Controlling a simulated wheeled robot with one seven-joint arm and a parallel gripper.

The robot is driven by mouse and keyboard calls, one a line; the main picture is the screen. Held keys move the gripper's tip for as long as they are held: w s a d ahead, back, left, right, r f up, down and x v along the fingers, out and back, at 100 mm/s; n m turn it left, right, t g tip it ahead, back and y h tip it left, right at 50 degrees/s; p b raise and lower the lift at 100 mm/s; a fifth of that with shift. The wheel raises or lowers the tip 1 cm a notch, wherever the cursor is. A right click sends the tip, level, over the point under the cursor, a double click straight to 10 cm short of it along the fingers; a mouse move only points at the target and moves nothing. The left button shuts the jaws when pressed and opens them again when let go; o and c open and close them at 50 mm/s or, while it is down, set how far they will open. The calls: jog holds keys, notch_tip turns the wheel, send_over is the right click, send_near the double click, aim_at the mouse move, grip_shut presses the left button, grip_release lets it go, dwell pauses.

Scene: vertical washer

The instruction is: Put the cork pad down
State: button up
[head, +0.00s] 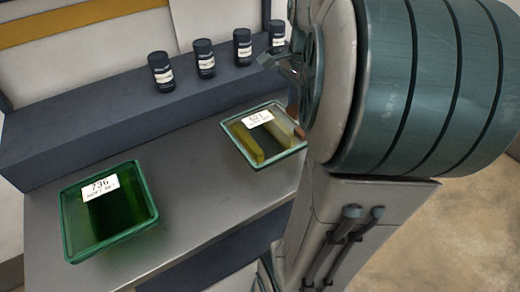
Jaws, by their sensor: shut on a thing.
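I cannot make out my gripper's fingers. My large grey and teal arm covers the right of the head view and hides what lies behind it. A small brown piece (299,133) shows at the arm's left edge, by the right side of the farther green-rimmed tray (233,143). It may be part of the cork pad, but too little shows to tell. Whether it touches the tray is also unclear.
The farther tray has a white label and yellowish bars inside. A deeper green tray (66,222) labelled 736 stands at the front left. Several dark bottles (161,72) line the raised ledge (100,132). The grey counter (190,188) is bare between the trays.

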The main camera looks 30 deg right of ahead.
send_over(261, 155)
notch_tip(261, 155, down, 5)
jog(key=shift+d+f+p, duration=0.1)
jog(key=shift+f+p, duration=0.1)
jog(key=shift+p, duration=0.2)
jog(key=shift+f, duration=2.05)
jog(key=shift+f, duration=0.1)
jog(key=shift+f, duration=0.15)
jog(key=o, duration=0.9)
jog(key=shift+r, duration=0.2)
